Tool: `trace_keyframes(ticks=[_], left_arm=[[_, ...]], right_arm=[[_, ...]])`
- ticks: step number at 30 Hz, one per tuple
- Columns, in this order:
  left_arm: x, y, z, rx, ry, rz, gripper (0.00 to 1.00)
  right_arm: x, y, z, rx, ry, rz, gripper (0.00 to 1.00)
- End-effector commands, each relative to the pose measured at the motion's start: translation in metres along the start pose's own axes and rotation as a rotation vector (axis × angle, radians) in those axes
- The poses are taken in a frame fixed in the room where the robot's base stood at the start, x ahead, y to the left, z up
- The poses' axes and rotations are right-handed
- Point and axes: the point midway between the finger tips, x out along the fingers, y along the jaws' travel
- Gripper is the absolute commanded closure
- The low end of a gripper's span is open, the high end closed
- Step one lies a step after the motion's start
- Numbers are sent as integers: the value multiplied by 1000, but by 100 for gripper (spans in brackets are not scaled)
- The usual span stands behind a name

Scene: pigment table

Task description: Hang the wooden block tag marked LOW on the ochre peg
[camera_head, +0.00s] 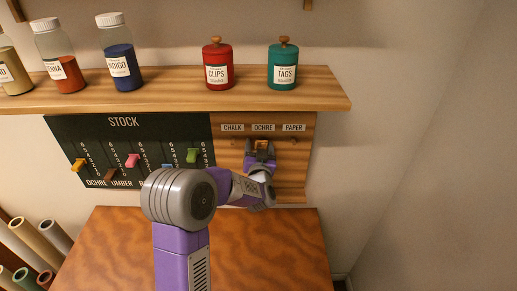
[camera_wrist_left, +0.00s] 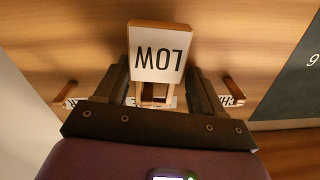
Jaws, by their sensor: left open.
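The wooden block tag marked LOW (camera_wrist_left: 160,55) is at the middle ochre position on the peg board, under the OCHRE label (camera_head: 263,127). It has a pale face with dark letters, upside down in the left wrist view, and a wooden loop (camera_wrist_left: 141,92) at its label end. In the head view the tag (camera_head: 262,145) is small and partly hidden by my gripper. The ochre peg itself is hard to make out. My left gripper (camera_head: 260,156) is open, its fingers on either side of the tag, also in the wrist view (camera_wrist_left: 158,88).
The chalk peg (camera_wrist_left: 233,88) and paper peg (camera_wrist_left: 65,92) flank the tag and look bare. A black STOCK board (camera_head: 123,135) with coloured sliders is to the left. A shelf (camera_head: 180,97) with jars and canisters is above; the brown table (camera_head: 275,250) below is clear.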

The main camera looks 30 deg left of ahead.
Motion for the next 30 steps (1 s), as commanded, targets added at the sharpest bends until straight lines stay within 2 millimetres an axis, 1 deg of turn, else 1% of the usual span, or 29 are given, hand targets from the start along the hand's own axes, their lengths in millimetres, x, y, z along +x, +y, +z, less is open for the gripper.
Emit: trace_keyframes(ticks=[1, 5, 8, 11, 18, 21, 25, 30], left_arm=[[2, 2, 6, 7, -13, 7, 16], [1, 3, 6, 7, -13, 8, 16], [-3, 3, 5, 7, -12, 10, 16], [-14, 4, 4, 6, -10, 12, 16], [-57, -2, -1, 1, 3, 3, 16], [-72, -3, -4, -2, 7, 1, 16], [-85, -4, -5, -3, 10, -1, 16], [-90, -5, -6, -2, 11, -2, 16]], right_arm=[[0, 0, 0, 0, 0, 0, 19], [1, 0, 0, 0, 0, 0, 19], [1, 1, 0, 0, 0, 0, 19], [4, 1, 0, 0, 0, 0, 19], [10, 4, 0, 0, 0, 0, 19], [11, 4, 0, 0, 0, 0, 19], [12, 5, 0, 0, 0, 0, 19], [13, 5, -1, 0, 0, 0, 19]])
